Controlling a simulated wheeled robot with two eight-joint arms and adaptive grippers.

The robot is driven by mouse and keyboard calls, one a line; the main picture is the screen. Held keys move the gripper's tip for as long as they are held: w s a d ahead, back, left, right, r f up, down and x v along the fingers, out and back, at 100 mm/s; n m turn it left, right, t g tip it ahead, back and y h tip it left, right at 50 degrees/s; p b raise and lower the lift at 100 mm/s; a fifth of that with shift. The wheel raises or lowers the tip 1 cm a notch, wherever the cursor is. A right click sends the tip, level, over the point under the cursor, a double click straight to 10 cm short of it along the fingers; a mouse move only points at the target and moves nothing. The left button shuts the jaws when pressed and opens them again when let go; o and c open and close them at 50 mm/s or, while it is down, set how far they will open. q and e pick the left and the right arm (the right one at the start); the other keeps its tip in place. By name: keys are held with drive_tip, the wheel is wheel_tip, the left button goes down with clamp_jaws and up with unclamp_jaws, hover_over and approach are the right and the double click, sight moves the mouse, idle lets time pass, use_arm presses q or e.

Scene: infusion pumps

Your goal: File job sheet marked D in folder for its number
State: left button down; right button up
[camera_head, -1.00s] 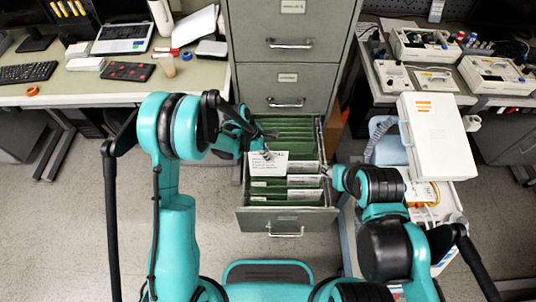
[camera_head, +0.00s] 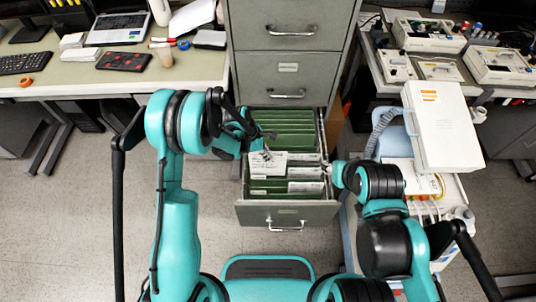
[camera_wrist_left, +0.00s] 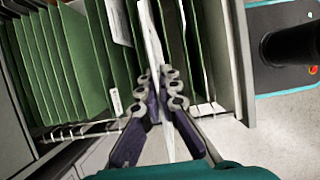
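The open file drawer (camera_head: 287,214) holds a row of green hanging folders (camera_head: 285,117), with white sheets and labels (camera_head: 300,187) toward its front. My left gripper (camera_head: 262,155) is over the drawer, shut on a white job sheet (camera_head: 268,165). The sheet's lower edge is among the front folders; I cannot tell which one. In the left wrist view, the gripper (camera_wrist_left: 162,78) pinches the sheet (camera_wrist_left: 152,38), seen nearly edge-on between green folders (camera_wrist_left: 85,60). The printing is too small to read. My right gripper (camera_head: 334,174) is at the drawer's right side; its fingers are unclear.
The grey cabinet (camera_head: 290,72) rises behind the drawer. A desk (camera_head: 80,88) with a laptop (camera_head: 122,28) is at left. Pumps (camera_head: 425,38) stand on the right bench. A trolley with a white box (camera_head: 443,125) stands close to the drawer's right. Floor at front left is clear.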

sight(256, 155)
use_arm(q)
drive_tip(key=shift+f+b, duration=4.4)
drive_tip(key=shift+f, duration=0.75)
drive_tip(key=shift+f+b, duration=0.35)
drive_tip(key=shift+b, duration=0.1)
drive_tip(key=c, duration=1.6)
unclamp_jaws()
drive_tip(key=shift+c, duration=0.2)
drive_tip(key=shift+r, duration=0.1)
drive_tip(key=v, duration=1.1)
drive_tip(key=shift+a+r, duration=0.25)
drive_tip(key=shift+r, duration=0.1)
